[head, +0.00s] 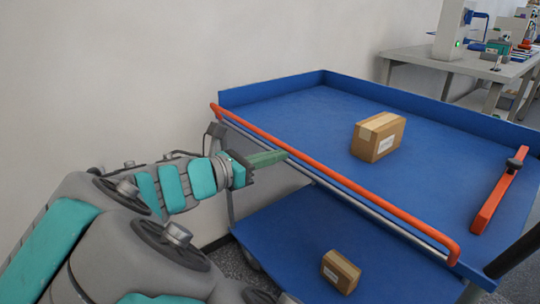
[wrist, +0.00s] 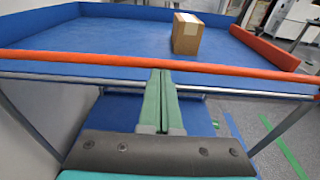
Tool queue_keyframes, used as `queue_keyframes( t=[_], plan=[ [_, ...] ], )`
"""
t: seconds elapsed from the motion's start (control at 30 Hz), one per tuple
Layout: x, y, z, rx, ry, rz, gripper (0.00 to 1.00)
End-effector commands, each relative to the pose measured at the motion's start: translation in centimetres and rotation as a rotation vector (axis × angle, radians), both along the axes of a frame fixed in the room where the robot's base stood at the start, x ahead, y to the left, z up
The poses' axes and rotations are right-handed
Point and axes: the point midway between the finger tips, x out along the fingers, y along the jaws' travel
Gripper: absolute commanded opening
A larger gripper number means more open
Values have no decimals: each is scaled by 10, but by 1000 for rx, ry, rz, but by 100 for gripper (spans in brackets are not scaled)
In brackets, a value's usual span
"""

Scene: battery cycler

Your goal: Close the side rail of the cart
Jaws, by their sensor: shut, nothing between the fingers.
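The cart (head: 300,110) has a blue upper tray with raised blue walls at the back. Its orange side rail (head: 340,180) runs along the near long edge, with bent ends and a silver bar just below it. In the wrist view the rail (wrist: 100,61) crosses the whole picture.
A cardboard box (head: 378,137) stands on the upper tray, and another (head: 340,271) on the lower shelf (head: 300,240). An orange bar with a black knob (head: 498,200) is at the tray's right end. A wall is at the left; a workbench (head: 460,60) stands behind.

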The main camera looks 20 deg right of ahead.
Motion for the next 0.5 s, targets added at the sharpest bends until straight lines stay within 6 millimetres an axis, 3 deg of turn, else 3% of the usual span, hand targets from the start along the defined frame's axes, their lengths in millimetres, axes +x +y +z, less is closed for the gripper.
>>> queue_keyframes(
  t=[0.5],
  plan=[
    [3, -24, 23, 332, 106, -1, 0]
  ],
)
